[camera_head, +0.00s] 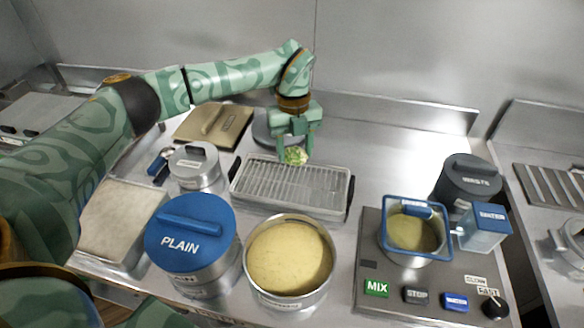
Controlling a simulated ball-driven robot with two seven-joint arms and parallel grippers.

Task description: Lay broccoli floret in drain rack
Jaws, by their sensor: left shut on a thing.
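The broccoli floret (295,156) is small and green. My left gripper (296,148) is shut on it and points downward, holding it at the far edge of the drain rack. The drain rack (291,187) is a grey tray with a wire grid, in the middle of the counter. Its grid looks empty. I cannot tell whether the floret touches the rack or hangs just above it. My right gripper is not in view.
A blue-lidded PLAIN pot (190,240) and a pot of yellow batter (290,258) stand in front of the rack. A small steel lidded pot (196,165) stands left of it. The mixer panel (376,270) and dark WASTE bin (466,182) are at right. Counter behind right is clear.

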